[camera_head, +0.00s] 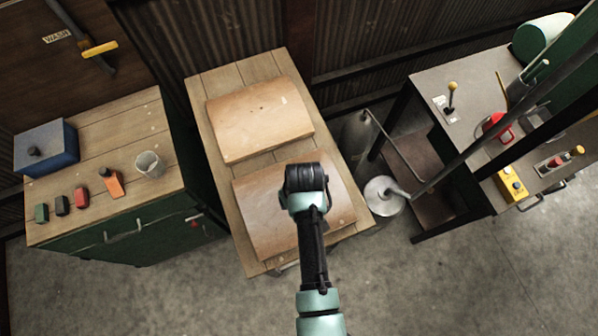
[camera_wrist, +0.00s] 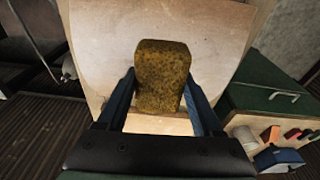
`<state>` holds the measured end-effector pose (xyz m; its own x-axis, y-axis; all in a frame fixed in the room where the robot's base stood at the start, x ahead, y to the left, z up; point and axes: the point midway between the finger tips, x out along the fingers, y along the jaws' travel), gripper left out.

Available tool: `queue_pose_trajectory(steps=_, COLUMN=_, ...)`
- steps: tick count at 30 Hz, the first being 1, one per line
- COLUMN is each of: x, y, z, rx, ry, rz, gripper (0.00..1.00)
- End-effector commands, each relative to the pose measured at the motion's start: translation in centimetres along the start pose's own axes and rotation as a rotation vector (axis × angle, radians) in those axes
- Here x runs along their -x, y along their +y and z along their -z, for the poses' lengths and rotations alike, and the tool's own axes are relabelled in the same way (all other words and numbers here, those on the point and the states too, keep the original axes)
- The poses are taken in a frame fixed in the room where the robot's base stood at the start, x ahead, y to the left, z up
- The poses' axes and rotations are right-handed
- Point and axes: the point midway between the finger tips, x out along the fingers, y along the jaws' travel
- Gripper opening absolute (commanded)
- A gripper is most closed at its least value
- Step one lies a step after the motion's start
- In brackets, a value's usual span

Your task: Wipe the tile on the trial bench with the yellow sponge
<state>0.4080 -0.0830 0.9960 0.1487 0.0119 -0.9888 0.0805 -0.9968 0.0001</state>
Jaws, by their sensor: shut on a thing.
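The yellow sponge (camera_wrist: 162,85), brownish and speckled, is clamped between the two fingers of my gripper (camera_wrist: 160,78) in the wrist view. Behind it a pale curved tile (camera_wrist: 105,35) fills the upper middle; I cannot tell whether the sponge touches it. In the head view two curved tan tiles lie on a wooden-topped bench (camera_head: 222,82), a far tile (camera_head: 262,115) with a few pale specks and a near tile (camera_head: 262,215). My wrist is over the near tile's right part and hides some of it. The fingers and sponge are hidden there.
Left is a green cabinet (camera_head: 105,150) with a blue box (camera_head: 45,147), several coloured blocks and a cup (camera_head: 150,163). Right is a dark machine table (camera_head: 465,105) with levers. A grey metal cylinder (camera_head: 384,195) stands close to the bench's right side.

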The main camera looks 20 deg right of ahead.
Motion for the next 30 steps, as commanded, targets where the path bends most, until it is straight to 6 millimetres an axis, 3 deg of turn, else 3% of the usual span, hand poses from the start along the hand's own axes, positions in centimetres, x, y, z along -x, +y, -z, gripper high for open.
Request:
queue_pose_trajectory(steps=7, x=2.3, y=-0.2, z=0.9, rx=0.000, ry=0.001, rz=0.000, gripper=0.07)
queue_pose_trajectory(steps=30, x=2.3, y=-0.2, z=1.0, rx=-0.001, ry=0.001, rz=-0.001, gripper=0.07)
